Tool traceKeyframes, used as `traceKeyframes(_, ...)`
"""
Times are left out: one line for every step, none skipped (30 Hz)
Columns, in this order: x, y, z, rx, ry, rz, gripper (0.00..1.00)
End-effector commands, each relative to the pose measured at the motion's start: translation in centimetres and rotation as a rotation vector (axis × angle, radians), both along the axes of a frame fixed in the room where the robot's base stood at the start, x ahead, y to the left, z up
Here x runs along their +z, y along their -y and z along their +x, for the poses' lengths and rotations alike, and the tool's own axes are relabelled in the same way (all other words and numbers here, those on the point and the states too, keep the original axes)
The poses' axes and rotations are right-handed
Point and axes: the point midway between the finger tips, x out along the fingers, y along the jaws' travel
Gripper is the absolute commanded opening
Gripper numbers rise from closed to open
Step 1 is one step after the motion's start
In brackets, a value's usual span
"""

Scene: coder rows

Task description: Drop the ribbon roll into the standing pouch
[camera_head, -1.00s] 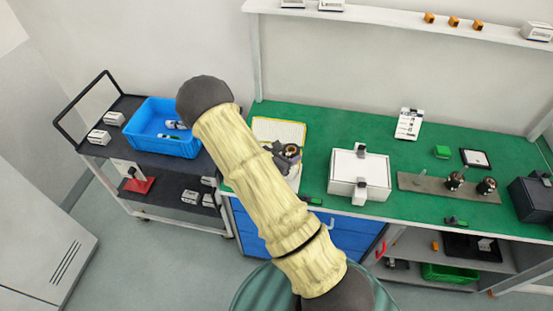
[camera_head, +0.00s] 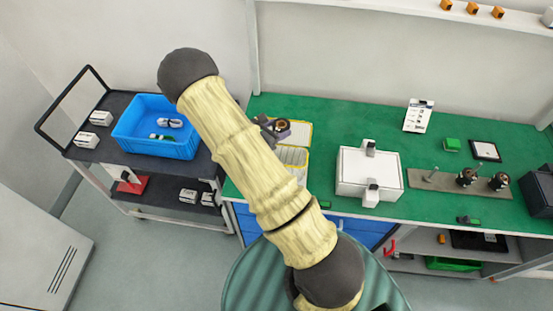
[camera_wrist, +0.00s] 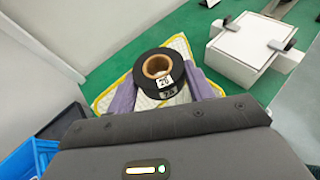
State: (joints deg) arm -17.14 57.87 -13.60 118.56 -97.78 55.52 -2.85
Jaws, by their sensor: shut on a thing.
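My gripper (camera_head: 270,128) is shut on the ribbon roll (camera_head: 283,125), a black roll with a brown core. The roll also shows in the wrist view (camera_wrist: 143,90), with its core opening facing the camera and a white label on its side. Purple fingers are on both sides of it. Below and behind it is a white quilted piece with a yellow border (camera_wrist: 180,46), on the green bench. It also shows in the head view (camera_head: 303,131), partly hidden by my arm. I cannot tell whether this is the standing pouch or how high the roll is above it.
A white box with clamps (camera_head: 350,180) stands right of the yellow-bordered piece on the green bench (camera_head: 340,115). A grey plate with spindles (camera_head: 440,182) is farther right. A blue bin (camera_head: 185,148) with small items sits on a dark cart at left.

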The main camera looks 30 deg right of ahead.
Motion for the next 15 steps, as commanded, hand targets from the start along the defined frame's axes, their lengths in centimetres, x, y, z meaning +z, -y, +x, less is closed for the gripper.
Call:
traceKeyframes(0.0, 0.1, 0.0, -0.002, 0.0, 0.0, 0.29)
traceKeyframes(0.0, 0.2, -0.1, -0.004, -0.001, 0.0, 0.29)
traceKeyframes(0.0, 0.3, -0.1, -0.006, 0.0, 0.0, 0.29)
traceKeyframes(0.0, 0.4, -0.1, -0.007, -0.001, 0.0, 0.29)
traceKeyframes(-0.1, 0.4, -0.1, -0.009, 0.0, 0.0, 0.29)
traceKeyframes(-0.2, 0.5, -0.1, -0.009, 0.0, 0.0, 0.29)
traceKeyframes(-0.3, 0.5, -0.1, -0.009, 0.0, 0.0, 0.29)
traceKeyframes(-0.4, 0.4, -0.1, -0.008, -0.001, 0.0, 0.29)
traceKeyframes(-0.7, 0.4, -0.1, -0.007, -0.001, 0.0, 0.29)
traceKeyframes(-0.9, 0.3, -0.1, -0.006, -0.001, 0.0, 0.29)
traceKeyframes(-1.2, 0.3, -0.1, -0.005, -0.001, 0.0, 0.29)
traceKeyframes(-1.6, 0.2, -0.1, -0.004, -0.002, 0.0, 0.29)
traceKeyframes(-1.9, 0.2, -0.1, -0.002, -0.002, 0.0, 0.29)
traceKeyframes(-2.3, 0.1, -0.1, -0.001, -0.002, 0.0, 0.29)
traceKeyframes(-2.8, 0.1, -0.1, -0.001, -0.002, -0.001, 0.29)
